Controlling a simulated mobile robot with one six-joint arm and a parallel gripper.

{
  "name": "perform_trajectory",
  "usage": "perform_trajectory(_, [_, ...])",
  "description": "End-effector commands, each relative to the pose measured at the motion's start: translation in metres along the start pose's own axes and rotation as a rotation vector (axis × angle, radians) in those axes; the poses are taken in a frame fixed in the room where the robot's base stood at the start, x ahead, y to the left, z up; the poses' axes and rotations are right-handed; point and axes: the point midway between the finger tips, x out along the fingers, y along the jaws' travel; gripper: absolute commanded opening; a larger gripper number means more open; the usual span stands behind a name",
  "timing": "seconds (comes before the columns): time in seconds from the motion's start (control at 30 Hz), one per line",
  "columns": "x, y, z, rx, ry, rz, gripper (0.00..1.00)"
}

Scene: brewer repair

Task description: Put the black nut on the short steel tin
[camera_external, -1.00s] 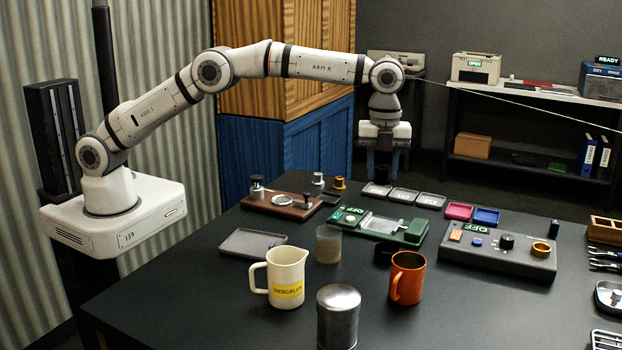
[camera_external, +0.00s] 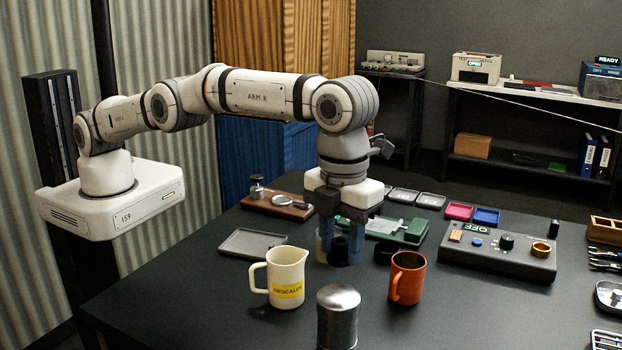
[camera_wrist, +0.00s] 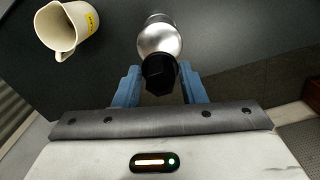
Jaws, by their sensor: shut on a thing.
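My gripper (camera_external: 340,250) hangs over the table, fingers pointing down, behind the steel tin in the external view. It is shut on the black nut (camera_wrist: 159,74), which sits between the blue fingertips. In the external view the nut shows as a dark shape (camera_external: 339,252) low between the fingers. The short steel tin (camera_external: 338,318) stands upright at the front of the table, with a closed, rounded top. In the wrist view the tin (camera_wrist: 160,36) lies just beyond the nut, which overlaps its near side in the picture. The nut is held apart from the tin.
A cream pitcher (camera_external: 287,278) stands left of the tin and an orange mug (camera_external: 407,278) to its right. A clear glass behind my gripper is mostly hidden. A grey tray (camera_external: 253,243) and a control box (camera_external: 497,258) stand farther back.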

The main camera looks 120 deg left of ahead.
Motion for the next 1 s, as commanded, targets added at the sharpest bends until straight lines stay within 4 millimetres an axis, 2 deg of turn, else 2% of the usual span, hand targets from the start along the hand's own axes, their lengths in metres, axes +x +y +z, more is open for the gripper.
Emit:
perform_trajectory(0.5, [0.060, 0.001, 0.001, -0.002, 0.000, 0.001, 0.13])
perform_trajectory(0.9, [0.067, 0.001, 0.001, -0.002, 0.000, -0.001, 0.13])
perform_trajectory(0.93, [0.068, 0.001, 0.001, -0.002, 0.000, -0.001, 0.38])
perform_trajectory(1.0, [0.067, 0.001, 0.001, -0.002, 0.000, -0.001, 0.44])
